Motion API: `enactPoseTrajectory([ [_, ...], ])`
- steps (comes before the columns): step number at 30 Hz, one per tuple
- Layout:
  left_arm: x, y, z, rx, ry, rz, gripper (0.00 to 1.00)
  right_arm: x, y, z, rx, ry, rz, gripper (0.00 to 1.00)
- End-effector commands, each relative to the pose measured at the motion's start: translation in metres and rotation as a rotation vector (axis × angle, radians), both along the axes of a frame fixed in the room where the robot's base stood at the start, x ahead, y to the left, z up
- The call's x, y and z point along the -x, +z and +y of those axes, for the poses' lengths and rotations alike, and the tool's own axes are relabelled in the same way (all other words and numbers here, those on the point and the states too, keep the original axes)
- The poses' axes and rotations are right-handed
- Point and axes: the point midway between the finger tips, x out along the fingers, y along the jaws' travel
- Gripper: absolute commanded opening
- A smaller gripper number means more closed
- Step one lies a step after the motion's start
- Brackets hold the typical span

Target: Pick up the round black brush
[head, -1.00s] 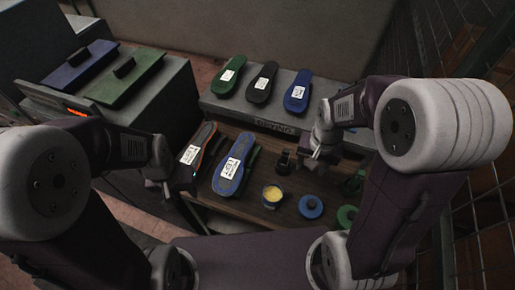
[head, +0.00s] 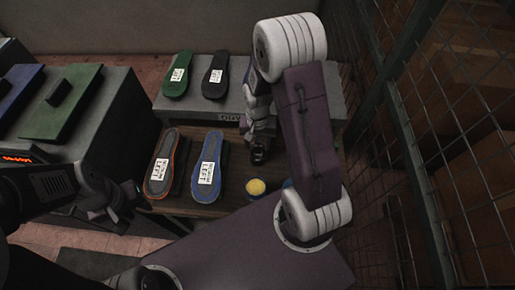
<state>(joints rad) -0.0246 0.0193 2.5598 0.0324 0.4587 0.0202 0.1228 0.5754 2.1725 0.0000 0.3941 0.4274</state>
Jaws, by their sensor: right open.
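A small dark, roundish object (head: 258,155), which looks like the black brush, stands on the brown wooden table (head: 226,205). It is partly hidden by my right gripper (head: 258,142). The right gripper is open and points down at the object from just above; whether its fingers are around it or only over it I cannot tell. My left gripper (head: 126,196) is low at the left, beside the table's left edge, and its fingers are too dark to read.
An orange-edged insole (head: 161,172) and a blue insole (head: 209,174) lie left of the brush. A tin of yellow paste (head: 256,187) stands in front. A grey block behind carries green (head: 178,78) and black (head: 215,76) soles. A wire mesh fence (head: 400,150) runs at right.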

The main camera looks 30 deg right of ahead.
Motion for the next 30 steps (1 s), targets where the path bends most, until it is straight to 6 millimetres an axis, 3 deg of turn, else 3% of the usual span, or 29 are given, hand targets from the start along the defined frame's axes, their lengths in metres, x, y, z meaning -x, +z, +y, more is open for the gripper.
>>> enactPoseTrajectory([
  [5,0.000,0.004,0.000,0.000,0.000,0.000,0.36,0.000,-0.027,-0.001,0.000,0.000,0.002,0.51],
  [12,0.000,0.003,0.000,0.000,0.000,0.000,0.36,-0.001,-0.031,-0.001,0.000,0.000,0.000,0.51],
  [13,0.000,0.003,0.000,0.000,0.000,0.000,0.36,-0.001,-0.031,-0.001,0.000,0.000,0.000,0.48],
  [18,0.000,0.003,0.000,0.000,0.000,0.000,0.36,-0.001,-0.030,-0.001,0.000,0.000,0.000,0.01],
  [30,0.000,0.002,0.000,0.000,0.000,0.000,0.36,-0.002,-0.023,-0.001,0.000,0.000,-0.004,0.00],
])
